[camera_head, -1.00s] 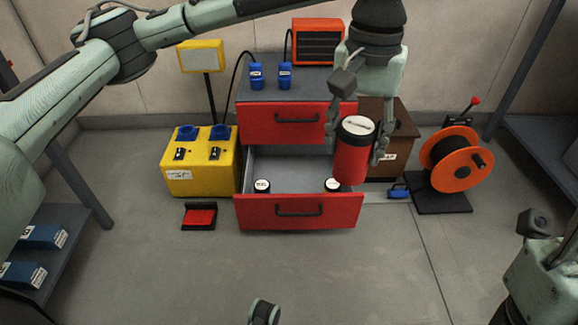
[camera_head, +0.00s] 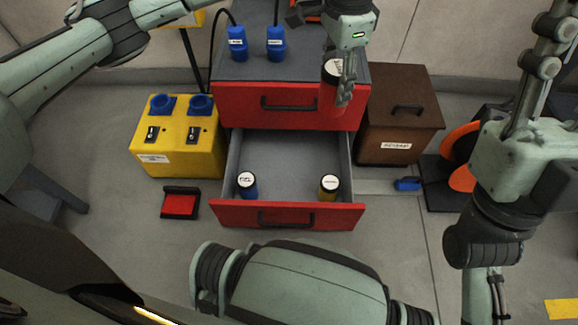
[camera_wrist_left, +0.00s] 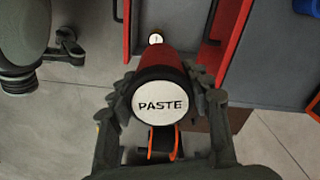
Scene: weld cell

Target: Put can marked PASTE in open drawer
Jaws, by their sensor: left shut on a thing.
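The red can with a black rim and white lid (camera_head: 329,96) is held upright in my left gripper (camera_head: 343,88). In the head view it overlaps the right end of the closed upper drawer. In the left wrist view the lid (camera_wrist_left: 160,104) reads PASTE and sits between the fingers. The open drawer (camera_head: 288,216) is the lower red one, with grey inside. A blue can (camera_head: 248,190) stands at its front left and a yellow can (camera_head: 328,190) at its front right. My right gripper (camera_head: 552,70) points up at the right, cut by the frame edge; its opening is unclear.
The middle and back of the open drawer are clear. The closed upper drawer (camera_head: 240,100) stands above its back. A brown box (camera_head: 405,115) is to the right, a yellow unit (camera_head: 178,140) to the left. A red-and-black item (camera_head: 180,203) lies on the floor.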

